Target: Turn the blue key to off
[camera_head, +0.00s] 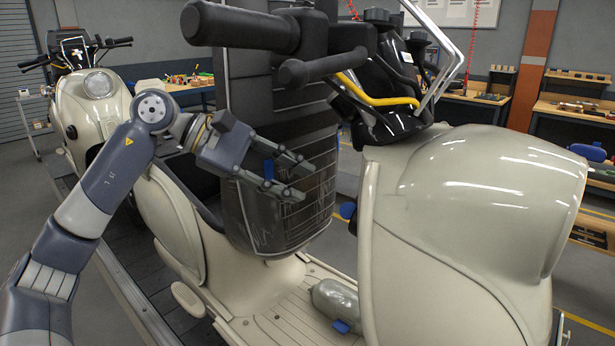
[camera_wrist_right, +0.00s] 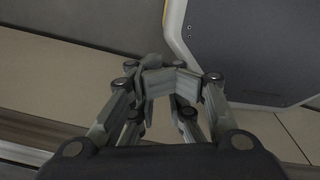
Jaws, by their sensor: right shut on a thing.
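My left gripper (camera_head: 299,179) is open in the head view, in front of the dark ribbed block between the scooters, its fingers apart. A small blue piece (camera_head: 269,169) shows between its fingers; I cannot tell if it is the key or part of the gripper. A blue knob-like piece (camera_head: 347,210) shows at the left edge of the near scooter's front, right of the gripper and apart from it. I cannot tell if this is the key. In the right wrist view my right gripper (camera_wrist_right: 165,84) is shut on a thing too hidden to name.
The cream near scooter (camera_head: 480,230) fills the right side, with a dark handlebar (camera_head: 240,27) above. Another scooter (camera_head: 97,84) stands at the far left. A grey cylinder (camera_head: 335,298) lies on the footboard, with a blue piece (camera_head: 341,326) beside it. Workbenches line the back.

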